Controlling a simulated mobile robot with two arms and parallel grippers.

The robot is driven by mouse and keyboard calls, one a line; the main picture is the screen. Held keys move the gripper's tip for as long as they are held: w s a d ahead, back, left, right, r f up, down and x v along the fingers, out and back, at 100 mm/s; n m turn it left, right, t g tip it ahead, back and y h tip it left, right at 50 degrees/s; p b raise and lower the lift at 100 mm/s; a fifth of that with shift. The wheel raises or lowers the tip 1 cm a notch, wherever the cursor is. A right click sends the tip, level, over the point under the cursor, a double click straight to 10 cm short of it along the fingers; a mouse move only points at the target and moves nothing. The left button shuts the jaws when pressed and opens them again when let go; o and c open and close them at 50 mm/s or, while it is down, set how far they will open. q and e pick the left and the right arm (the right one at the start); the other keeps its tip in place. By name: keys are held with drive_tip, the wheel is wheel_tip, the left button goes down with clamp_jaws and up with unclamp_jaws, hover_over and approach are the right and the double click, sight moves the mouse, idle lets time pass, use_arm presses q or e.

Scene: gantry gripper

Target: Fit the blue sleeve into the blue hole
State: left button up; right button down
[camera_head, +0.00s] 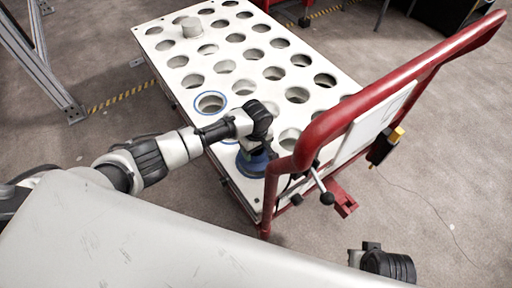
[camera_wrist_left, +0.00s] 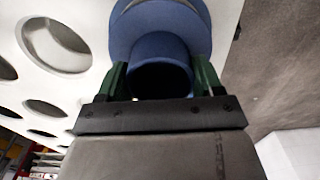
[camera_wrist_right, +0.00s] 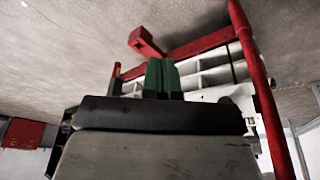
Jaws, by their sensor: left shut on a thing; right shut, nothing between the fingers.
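My left gripper (camera_head: 254,148) is shut on the blue sleeve (camera_head: 249,168), over the near end of the white panel with holes (camera_head: 165,48). In the left wrist view the sleeve (camera_wrist_left: 160,48) is a short tube between the green fingers, with a wide flange beyond them. I cannot tell whether the flange touches the panel. A blue-ringed hole (camera_head: 211,103) lies left of the gripper and looks empty. A second blue edge shows beside my left arm, mostly hidden. My right gripper (camera_wrist_right: 162,77) is shut and empty in its wrist view.
A red tube handle (camera_head: 400,72) rises at the panel's right end, close to my left gripper. A metal frame (camera_head: 48,70) stands at the left. Open floor lies at the right.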

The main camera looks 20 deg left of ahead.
sight(256, 154)
drive_tip(key=shift+s+d+f, duration=0.1)
drive_tip(key=shift+s+f, duration=0.05)
drive_tip(key=shift+f, duration=0.1)
use_arm(q)
drive_tip(key=shift+f, duration=0.1)
use_arm(e)
drive_tip(key=shift+r, duration=0.1)
use_arm(q)
drive_tip(key=shift+f, duration=0.4)
use_arm(e)
drive_tip(key=shift+s+r, duration=0.1)
drive_tip(key=shift+r, duration=0.45)
use_arm(q)
drive_tip(key=shift+f+b, duration=0.3)
use_arm(e)
drive_tip(key=shift+s+d+r, duration=0.1)
drive_tip(key=shift+s+r, duration=0.1)
